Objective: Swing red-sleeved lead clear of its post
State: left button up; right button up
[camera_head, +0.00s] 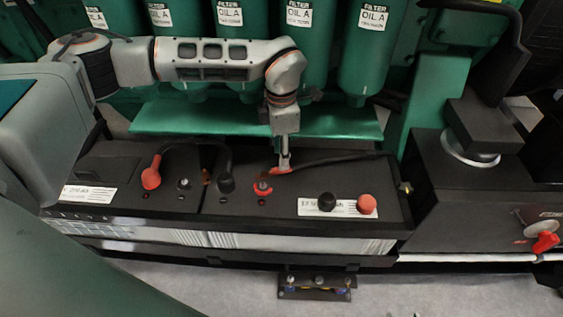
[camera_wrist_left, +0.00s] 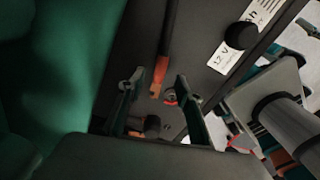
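The red-sleeved lead (camera_head: 340,161) is a black cable that comes in from the right over the right-hand battery. Its orange-red sleeve (camera_wrist_left: 160,72) shows in the left wrist view between my fingers. The post (camera_head: 262,186) is a metal stud with a red ring; it also shows in the left wrist view (camera_wrist_left: 170,96). The sleeve's end lies beside the post; I cannot tell if they touch. My left gripper (camera_head: 284,166) points down over the sleeve. In the left wrist view its fingers (camera_wrist_left: 158,82) are apart, one each side of the sleeve, without visible contact. My right gripper is not in view.
A black lead with a red boot (camera_head: 151,177) sits on the left-hand battery, and a black-capped terminal (camera_head: 226,184) stands left of the post. Black (camera_head: 326,202) and red (camera_head: 367,204) caps stand to the right. Green oil filters (camera_head: 302,50) hang behind.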

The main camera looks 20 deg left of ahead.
pick_arm(q)
notch_tip(320, 180, up, 7)
dwell(0.3)
